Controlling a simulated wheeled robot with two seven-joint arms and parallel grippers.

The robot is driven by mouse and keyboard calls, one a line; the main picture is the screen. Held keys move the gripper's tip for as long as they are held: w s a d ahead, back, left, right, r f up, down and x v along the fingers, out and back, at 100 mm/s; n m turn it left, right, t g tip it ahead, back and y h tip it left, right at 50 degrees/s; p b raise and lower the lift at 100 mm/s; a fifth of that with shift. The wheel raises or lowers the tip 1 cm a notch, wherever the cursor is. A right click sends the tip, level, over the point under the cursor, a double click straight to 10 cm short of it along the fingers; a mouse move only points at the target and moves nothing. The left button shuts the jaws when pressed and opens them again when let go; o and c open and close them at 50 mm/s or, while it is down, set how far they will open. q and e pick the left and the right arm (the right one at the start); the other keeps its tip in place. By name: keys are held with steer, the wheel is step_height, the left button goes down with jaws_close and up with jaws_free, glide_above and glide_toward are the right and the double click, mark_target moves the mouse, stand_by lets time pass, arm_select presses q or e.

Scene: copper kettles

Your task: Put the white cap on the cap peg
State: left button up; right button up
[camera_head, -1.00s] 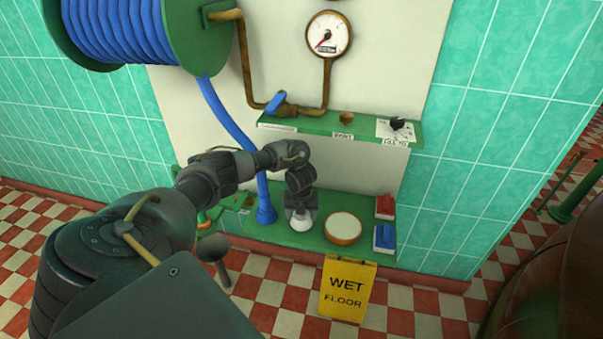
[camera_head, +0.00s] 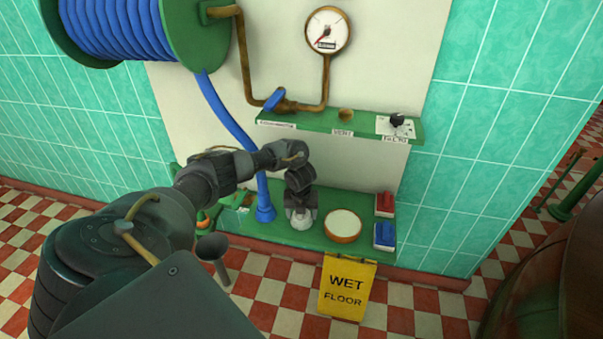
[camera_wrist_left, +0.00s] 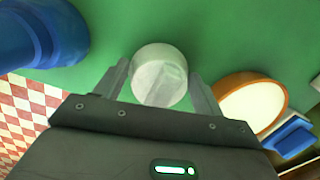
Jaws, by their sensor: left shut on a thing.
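The white cap (camera_head: 301,223) is at the green lower shelf, just under my left gripper (camera_head: 301,212). In the left wrist view the white cap (camera_wrist_left: 160,77) sits between the two fingers of my left gripper (camera_wrist_left: 160,88), which is shut on it. I cannot tell whether the cap touches the shelf. I cannot make out the cap peg in either view. My right gripper is out of view.
A blue hose end (camera_head: 265,211) stands left of the cap. A round pale dish with an orange rim (camera_head: 343,226) is to the right, then red (camera_head: 385,203) and blue (camera_head: 385,236) blocks. A yellow wet-floor sign (camera_head: 347,288) is in front; an upper shelf (camera_head: 370,122) is above.

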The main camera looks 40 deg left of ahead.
arm_select(q)
steer(key=o, duration=1)
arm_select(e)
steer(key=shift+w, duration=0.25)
arm_select(q)
steer(key=r+p, duration=0.1)
steer(key=r, duration=0.5)
steer(key=s+r+p, duration=0.1)
steer(key=r, duration=0.2)
steer(key=shift+d+r+p, duration=0.35)
steer(key=shift+r, duration=0.35)
steer(key=shift+s+d+r, duration=0.1)
steer(key=shift+r, duration=0.1)
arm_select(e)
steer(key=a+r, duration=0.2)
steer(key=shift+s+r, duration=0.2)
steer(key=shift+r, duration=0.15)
